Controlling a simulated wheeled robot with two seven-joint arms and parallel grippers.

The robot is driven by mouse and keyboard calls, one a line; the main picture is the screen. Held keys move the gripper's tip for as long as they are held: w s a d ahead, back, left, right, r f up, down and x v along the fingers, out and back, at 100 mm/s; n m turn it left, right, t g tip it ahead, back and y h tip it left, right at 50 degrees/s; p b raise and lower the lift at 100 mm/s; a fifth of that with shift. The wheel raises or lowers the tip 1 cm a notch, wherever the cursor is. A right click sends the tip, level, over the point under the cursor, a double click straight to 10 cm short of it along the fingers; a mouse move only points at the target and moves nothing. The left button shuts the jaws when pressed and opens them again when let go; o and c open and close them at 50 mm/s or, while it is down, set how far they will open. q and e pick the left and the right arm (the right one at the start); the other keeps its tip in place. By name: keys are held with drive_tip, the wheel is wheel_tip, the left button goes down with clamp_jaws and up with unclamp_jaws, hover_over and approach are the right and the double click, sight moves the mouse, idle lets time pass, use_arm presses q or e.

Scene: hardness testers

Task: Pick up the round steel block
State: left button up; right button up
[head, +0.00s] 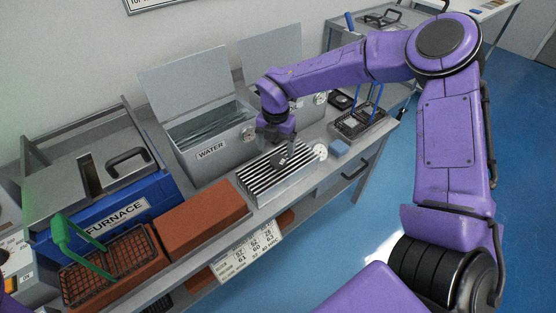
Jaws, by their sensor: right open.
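My right gripper (282,158) reaches in from the right and points down over a ribbed metal rack (262,186) with dark slots. Its jaws are open; the fingertips are small and dark against the slots, and I cannot tell whether they touch the rack. A small round greyish piece (351,122) shows in the blue-handled wire basket (372,128), too small to identify. Any block beneath the gripper is hidden. My left gripper is out of view.
Left of the rack are an orange-brown brick slab (200,220), the blue furnace (120,214) and a green-handled basket (112,268). The open WATER tank (212,150) stands behind.

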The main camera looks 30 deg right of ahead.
sight(278, 159)
drive_tip(key=f, duration=0.4)
drive_tip(key=shift+s+d+f, duration=0.1)
drive_tip(key=shift+d+f, duration=0.2)
drive_tip(key=shift+d, duration=0.05)
drive_tip(key=shift+c, duration=0.3)
drive_tip(key=c, duration=1.4)
